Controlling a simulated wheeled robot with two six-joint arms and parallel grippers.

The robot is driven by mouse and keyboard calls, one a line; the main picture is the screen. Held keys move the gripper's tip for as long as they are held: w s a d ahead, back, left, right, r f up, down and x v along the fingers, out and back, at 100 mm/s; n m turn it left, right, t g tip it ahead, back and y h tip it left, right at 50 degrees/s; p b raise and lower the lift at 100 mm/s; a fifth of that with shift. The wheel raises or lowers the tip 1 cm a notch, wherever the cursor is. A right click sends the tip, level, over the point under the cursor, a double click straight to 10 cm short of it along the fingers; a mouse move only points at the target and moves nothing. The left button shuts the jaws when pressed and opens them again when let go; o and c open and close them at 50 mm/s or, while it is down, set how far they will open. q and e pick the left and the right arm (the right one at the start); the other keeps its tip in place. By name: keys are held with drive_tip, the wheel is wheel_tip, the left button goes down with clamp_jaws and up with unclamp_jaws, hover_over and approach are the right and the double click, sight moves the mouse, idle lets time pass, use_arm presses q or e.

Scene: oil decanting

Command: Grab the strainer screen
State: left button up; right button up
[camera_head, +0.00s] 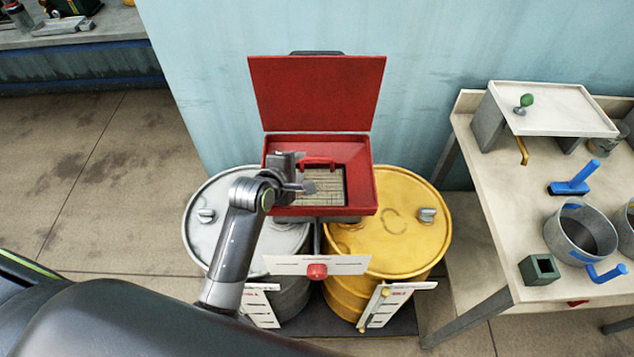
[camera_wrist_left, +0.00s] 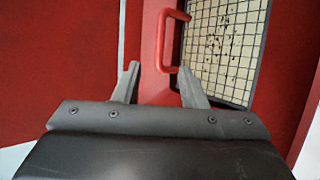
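The strainer screen (camera_head: 332,187) is a pale grid panel with a dark frame, lying inside the open red box. Its red handle (camera_head: 318,162) stands at the panel's edge. In the left wrist view the screen (camera_wrist_left: 226,45) is at upper right, with the handle (camera_wrist_left: 163,42) along its left side. My left gripper (camera_head: 303,187) is over the box and hides part of the screen. In the wrist view its fingers (camera_wrist_left: 160,83) are apart, with nothing held between them. The handle is just beyond the fingertips; contact cannot be told. My right gripper is not in view.
The red box (camera_head: 367,190), its lid (camera_head: 317,92) raised, sits above a grey drum (camera_head: 215,190) and a yellow drum (camera_head: 405,235). A bench at right holds a metal pot (camera_head: 580,232), a blue-handled brush (camera_head: 573,180) and a green block (camera_head: 539,269). A wall stands behind.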

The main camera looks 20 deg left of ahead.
sight(310, 160)
use_arm(q)
drive_tip(key=shift+p+x, duration=0.65)
drive_tip(key=shift+x, duration=2)
drive_tip(key=shift+d, duration=0.1)
clamp_jaws()
